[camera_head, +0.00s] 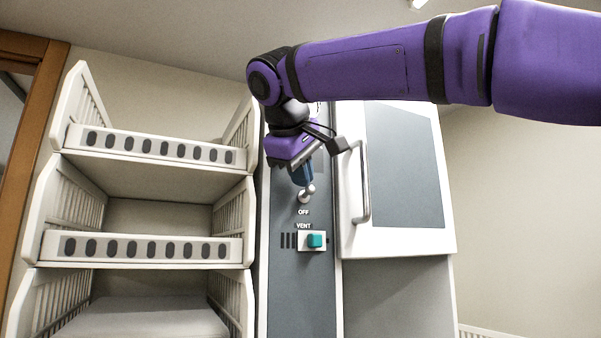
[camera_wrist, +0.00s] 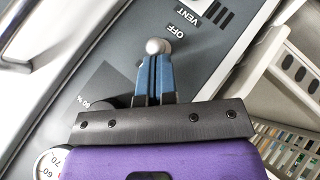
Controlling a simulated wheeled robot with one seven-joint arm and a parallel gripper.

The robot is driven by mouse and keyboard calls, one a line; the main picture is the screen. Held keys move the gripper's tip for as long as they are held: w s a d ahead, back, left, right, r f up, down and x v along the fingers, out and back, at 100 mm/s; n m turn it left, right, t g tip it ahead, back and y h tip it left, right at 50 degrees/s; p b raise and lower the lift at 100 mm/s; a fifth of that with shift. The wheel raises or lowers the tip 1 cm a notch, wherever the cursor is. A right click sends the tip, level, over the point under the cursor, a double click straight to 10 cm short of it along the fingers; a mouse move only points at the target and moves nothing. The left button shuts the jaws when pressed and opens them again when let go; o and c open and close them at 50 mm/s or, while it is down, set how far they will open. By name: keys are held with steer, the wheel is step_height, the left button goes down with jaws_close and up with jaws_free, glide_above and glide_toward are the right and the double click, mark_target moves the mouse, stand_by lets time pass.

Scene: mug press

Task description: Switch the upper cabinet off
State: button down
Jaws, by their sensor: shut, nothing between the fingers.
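The upper cabinet (camera_head: 405,165) is white with a grey door panel and a metal handle, to the right of a grey control strip (camera_head: 300,275). A metal switch with a ball-shaped knob (camera_head: 309,189) sits on the strip just above the "OFF" label; the knob also shows in the wrist view (camera_wrist: 158,46). My gripper (camera_head: 305,181) is shut and empty, its blue fingertips (camera_wrist: 157,58) right at the knob, on the side away from "OFF". Whether they touch it I cannot tell. Any label above the switch is hidden by my gripper in the head view.
Below the switch is a teal "VENT" button (camera_head: 315,240) on a white plate. A white shelf rack (camera_head: 150,180) stands close on the left. The door handle (camera_head: 362,185) juts out close to the right. A round dial (camera_wrist: 50,162) shows in the wrist view.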

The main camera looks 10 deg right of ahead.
steer(key=shift+s+d+f+m+t, duration=0.1)
steer(key=shift+s+f+m+t, duration=0.2)
steer(key=shift+t, duration=0.5)
steer(key=shift+s+f+m+t, duration=0.1)
steer(key=shift+f+m+t, duration=0.25)
steer(key=shift+t, duration=0.45)
steer(key=shift+f, duration=0.15)
steer(key=shift+s+f, duration=0.1)
steer(key=shift+f, duration=0.2)
steer(key=shift+r, duration=0.2)
stand_by(0.4)
steer(key=shift+r, duration=0.65)
